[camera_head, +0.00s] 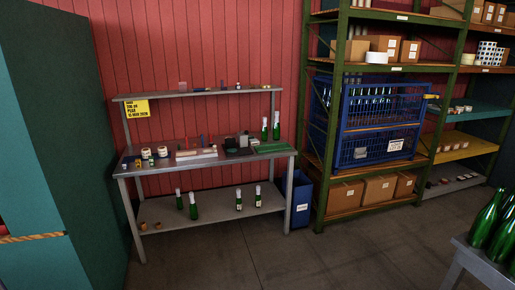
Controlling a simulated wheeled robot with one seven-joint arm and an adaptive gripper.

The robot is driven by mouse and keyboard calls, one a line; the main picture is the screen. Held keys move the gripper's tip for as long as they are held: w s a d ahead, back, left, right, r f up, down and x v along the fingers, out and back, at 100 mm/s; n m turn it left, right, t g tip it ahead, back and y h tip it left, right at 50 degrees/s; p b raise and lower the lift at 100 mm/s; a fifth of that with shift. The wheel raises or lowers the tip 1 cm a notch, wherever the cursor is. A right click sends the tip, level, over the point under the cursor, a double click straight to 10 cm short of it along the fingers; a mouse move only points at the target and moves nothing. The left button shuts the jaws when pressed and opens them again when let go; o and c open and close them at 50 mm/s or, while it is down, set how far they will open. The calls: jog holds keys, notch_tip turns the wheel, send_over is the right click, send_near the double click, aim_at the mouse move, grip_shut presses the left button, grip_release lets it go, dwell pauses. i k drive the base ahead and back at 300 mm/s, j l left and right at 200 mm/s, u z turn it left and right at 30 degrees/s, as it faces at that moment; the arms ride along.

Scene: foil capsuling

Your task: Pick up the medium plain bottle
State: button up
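Several green bottles are in view, and I cannot tell for sure which is the medium plain one. Green bottles (487,222) stand close together on a grey table at the lower right, cut off by the picture edge. Two green bottles with pale tops (276,131) stand at the right back of the metal workbench. More green bottles with pale tops (194,209) stand upright on the bench's lower shelf, in a left group and a right group (257,200). My gripper is not in view.
The metal workbench (150,168) holds small tools, rolls and a green mat (271,149). A blue bin (301,207) stands at its right. A green rack (325,190) holds boxes and a blue crate (380,145). The grey table (468,262) is at lower right. Floor between is clear.

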aim_at(276, 129)
jog(key=i, duration=2.15)
jog(key=i+z, duration=0.1)
jog(key=i, duration=0.45)
jog(key=i+j+z, duration=0.1)
jog(key=i, duration=0.45)
jog(key=i+j+z, duration=0.1)
jog(key=i, duration=0.4)
jog(key=i+j+z, duration=0.1)
jog(key=i, duration=0.45)
jog(key=i+j+z, duration=0.25)
jog(key=i, duration=0.25)
jog(key=j, duration=0.1)
